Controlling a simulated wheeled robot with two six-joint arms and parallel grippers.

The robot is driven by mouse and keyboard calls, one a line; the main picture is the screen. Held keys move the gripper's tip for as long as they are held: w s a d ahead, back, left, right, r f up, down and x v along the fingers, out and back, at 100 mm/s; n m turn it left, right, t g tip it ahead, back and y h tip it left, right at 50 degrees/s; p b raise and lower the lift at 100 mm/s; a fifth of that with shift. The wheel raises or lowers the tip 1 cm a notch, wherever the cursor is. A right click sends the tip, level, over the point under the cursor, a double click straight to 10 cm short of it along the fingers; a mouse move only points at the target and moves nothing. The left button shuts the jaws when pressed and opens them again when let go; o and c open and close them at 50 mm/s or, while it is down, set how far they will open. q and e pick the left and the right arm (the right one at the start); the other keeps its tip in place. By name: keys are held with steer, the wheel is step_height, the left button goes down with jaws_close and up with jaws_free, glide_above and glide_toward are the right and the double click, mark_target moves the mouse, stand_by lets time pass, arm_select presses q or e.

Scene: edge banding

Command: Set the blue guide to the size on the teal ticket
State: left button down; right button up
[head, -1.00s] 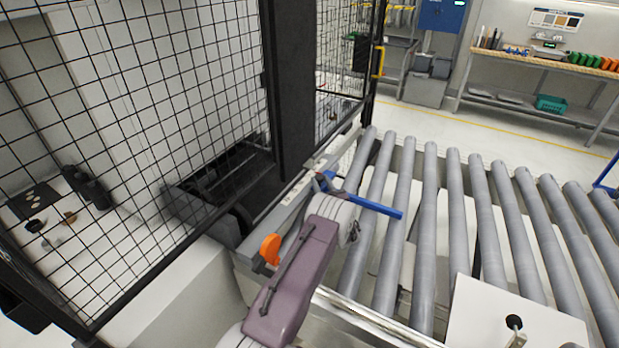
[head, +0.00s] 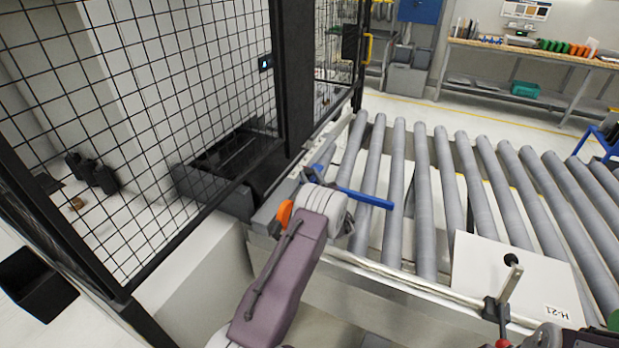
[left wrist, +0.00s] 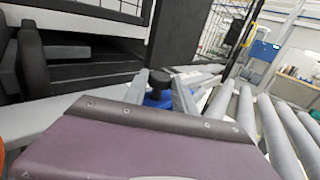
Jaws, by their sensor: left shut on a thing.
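The blue guide shows in the head view as a flat blue bar (head: 366,199) reaching over the first rollers, with its blue body on the grey rail beside the fence. In the left wrist view its black knob (left wrist: 159,80) stands above a blue part (left wrist: 157,99). My left gripper (left wrist: 172,90) is at this knob and shut on it; my wrist hides most of the hold. An orange part (head: 284,215) sits on the near end of the rail, partly behind my arm. I cannot make out a teal ticket or any scale reading. A dark part at the lower right edge may be my right gripper.
A white panel (head: 470,262) marked H-21 lies on the grey rollers (head: 424,200), with a black-tipped rod over it. A black mesh fence (head: 150,120) and a dark post stand left of the rail. A bench (head: 530,52) with bins is far back.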

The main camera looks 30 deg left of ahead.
arm_select(q)
steer(key=shift+r, duration=0.2)
steer(key=c, duration=1.1)
jaws_free()
steer(key=shift+o, duration=0.2)
steer(key=shift+s+d, duration=0.1)
steer(key=shift+d+f, duration=0.1)
steer(key=b+v, duration=0.2)
steer(key=v, duration=0.7)
